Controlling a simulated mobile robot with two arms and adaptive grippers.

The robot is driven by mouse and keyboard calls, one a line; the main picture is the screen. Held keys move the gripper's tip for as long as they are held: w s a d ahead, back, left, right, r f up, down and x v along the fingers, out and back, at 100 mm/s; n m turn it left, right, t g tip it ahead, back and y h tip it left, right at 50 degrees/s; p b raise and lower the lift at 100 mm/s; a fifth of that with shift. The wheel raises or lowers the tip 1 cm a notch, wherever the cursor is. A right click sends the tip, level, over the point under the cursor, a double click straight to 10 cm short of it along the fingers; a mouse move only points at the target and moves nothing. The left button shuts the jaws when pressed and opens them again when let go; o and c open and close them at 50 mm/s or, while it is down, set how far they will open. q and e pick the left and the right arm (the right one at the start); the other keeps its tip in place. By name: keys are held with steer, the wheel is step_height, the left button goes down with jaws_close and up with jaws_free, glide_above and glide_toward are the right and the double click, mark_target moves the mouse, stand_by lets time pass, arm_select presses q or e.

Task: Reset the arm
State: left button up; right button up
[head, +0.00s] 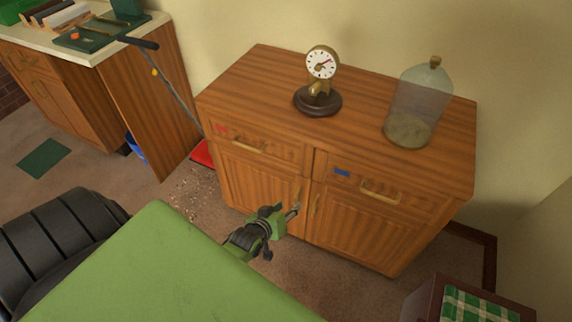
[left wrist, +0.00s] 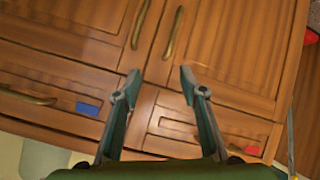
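My left gripper (head: 291,212) is in front of the wooden cabinet (head: 350,250) in the head view, near the handle of its left door. In the left wrist view, the two fingers of my left gripper (left wrist: 159,82) are spread apart with nothing between them. The cabinet doors and drawers (left wrist: 60,62) fill that view, turned upside down. Both doors and both drawers look closed. Whether a fingertip touches the cabinet is hard to tell. My right gripper is not in view.
A clock on a dark base (head: 319,95) and a glass jar with a stopper (head: 412,105) stand on the cabinet. A small dark table with a green checked cloth (head: 475,304) is at lower right. Debris (head: 190,193) and a red dustpan (head: 204,153) lie left of the cabinet.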

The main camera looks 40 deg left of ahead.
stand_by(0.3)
arm_select(q)
steer(key=s+d+f+m+g+h, duration=0.1)
steer(key=s+d+f+m+g, duration=0.15)
steer(key=s+f, duration=0.7)
steer(key=s+d+f+m+g, duration=0.2)
steer(key=s+d+f+g, duration=0.1)
steer(key=s+f, duration=0.6)
steer(key=s+f+m+g, duration=0.1)
steer(key=s+f, duration=0.2)
steer(key=s, duration=0.4)
steer(key=s+d+f+m+g, duration=0.1)
steer(key=s+f, duration=0.3)
steer(key=s, duration=0.4)
steer(key=s+d+f+m+g, duration=0.1)
steer(key=s+f+m+g, duration=0.1)
steer(key=s, duration=0.5)
steer(key=shift+s+f+g, duration=0.25)
steer(key=shift+f+g, duration=0.2)
steer(key=shift+f, duration=0.4)
steer(key=shift+d, duration=0.1)
